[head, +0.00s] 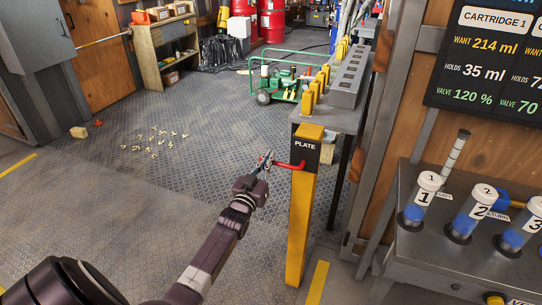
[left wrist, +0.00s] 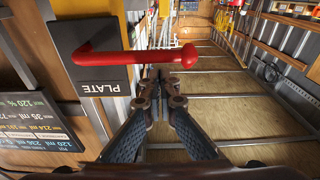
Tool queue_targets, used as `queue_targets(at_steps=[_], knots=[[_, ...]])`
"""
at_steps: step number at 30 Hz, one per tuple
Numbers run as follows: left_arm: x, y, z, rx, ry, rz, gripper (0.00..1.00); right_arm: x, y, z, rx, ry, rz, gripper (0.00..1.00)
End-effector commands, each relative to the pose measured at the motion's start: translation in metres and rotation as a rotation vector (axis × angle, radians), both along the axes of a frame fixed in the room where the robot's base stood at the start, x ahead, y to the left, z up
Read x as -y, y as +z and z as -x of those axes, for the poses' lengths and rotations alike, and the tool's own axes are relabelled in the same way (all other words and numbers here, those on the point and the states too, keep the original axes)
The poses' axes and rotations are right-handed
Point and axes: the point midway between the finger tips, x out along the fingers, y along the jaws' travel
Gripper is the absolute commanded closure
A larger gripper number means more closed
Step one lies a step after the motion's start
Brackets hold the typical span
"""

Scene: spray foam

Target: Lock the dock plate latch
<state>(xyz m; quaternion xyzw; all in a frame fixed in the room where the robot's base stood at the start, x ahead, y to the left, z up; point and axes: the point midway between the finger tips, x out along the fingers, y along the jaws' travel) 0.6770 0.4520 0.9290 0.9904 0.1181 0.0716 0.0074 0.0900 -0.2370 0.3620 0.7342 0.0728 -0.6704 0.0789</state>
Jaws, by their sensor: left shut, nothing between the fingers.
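The dock plate latch is a red bent lever (head: 290,165) on a yellow post (head: 301,220) with a black label reading PLATE (head: 306,147). The lever sticks out sideways to the left. In the left wrist view the red lever (left wrist: 130,56) ends in a round knob and runs across the upper picture beside the PLATE label (left wrist: 100,88). My left gripper (head: 265,160) is at the lever's free end. In the wrist view its fingers (left wrist: 160,78) are shut and empty, just below the lever. I cannot tell whether they touch it. My right gripper is not in view.
A grey bench (head: 328,119) with yellow tabs stands behind the post. A metal table (head: 418,240) with numbered cartridges (head: 472,213) is at the right, below a dark display board (head: 490,60). A green wheeled machine (head: 285,80) stands farther back. The floor left of the post is mostly clear.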

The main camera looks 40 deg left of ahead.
Motion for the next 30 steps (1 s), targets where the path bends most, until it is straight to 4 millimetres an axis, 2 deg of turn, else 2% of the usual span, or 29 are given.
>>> queue_targets(at_steps=[1, 4, 5, 6, 12, 18, 24, 30], knots=[[-0.001, 0.017, -0.004, 0.005, -0.001, -0.001, 1.00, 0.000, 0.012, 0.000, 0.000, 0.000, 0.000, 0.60], [-0.002, 0.038, -0.010, 0.006, -0.001, -0.002, 1.00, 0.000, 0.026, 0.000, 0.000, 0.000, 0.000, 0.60], [0.001, 0.022, -0.001, -0.002, -0.002, 0.000, 1.00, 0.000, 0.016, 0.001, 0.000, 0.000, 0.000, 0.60], [0.003, 0.019, 0.008, -0.001, -0.001, 0.001, 1.00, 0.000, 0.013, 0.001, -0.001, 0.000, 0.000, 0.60], [0.011, 0.015, 0.046, 0.002, -0.001, -0.001, 1.00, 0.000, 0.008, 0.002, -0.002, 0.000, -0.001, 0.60], [0.018, 0.012, 0.074, 0.002, -0.001, -0.001, 1.00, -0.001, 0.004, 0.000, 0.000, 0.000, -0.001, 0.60], [0.021, 0.011, 0.087, 0.004, 0.000, 0.000, 1.00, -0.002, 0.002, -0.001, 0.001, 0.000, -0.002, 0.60], [0.022, 0.011, 0.088, 0.002, -0.001, 0.000, 1.00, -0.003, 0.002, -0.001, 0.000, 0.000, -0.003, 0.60]])
